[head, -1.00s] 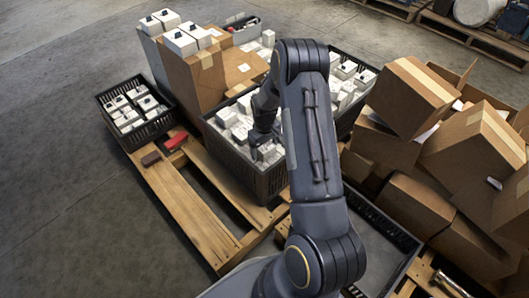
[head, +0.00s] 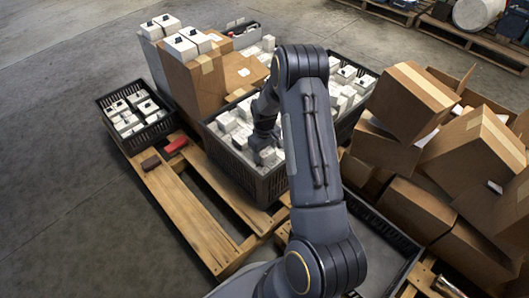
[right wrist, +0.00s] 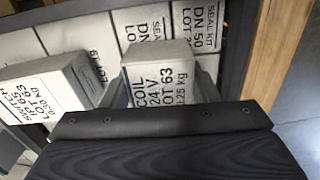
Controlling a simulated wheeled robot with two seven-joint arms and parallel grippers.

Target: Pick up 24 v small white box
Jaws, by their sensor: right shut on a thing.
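My right gripper (head: 264,146) is inside the black crate (head: 232,164) of small white boxes in the head view. In the right wrist view my right gripper (right wrist: 160,84) is shut on a small white box (right wrist: 160,60) printed COIL, 24 V, LOT 63. Its lower part is hidden by the gripper body. A box marked SWITCH (right wrist: 50,85) lies tilted to its left. Boxes marked SEAL KIT-like text and DN 50 (right wrist: 198,28) lie behind it. My left gripper is not in view.
A smaller black crate (head: 112,128) of white boxes stands at the left pallet end. Red (head: 176,145) and brown (head: 150,162) pieces lie on the pallet slats (head: 170,200). Cardboard boxes (head: 440,185) are heaped at right. Bare floor (head: 60,210) lies at left.

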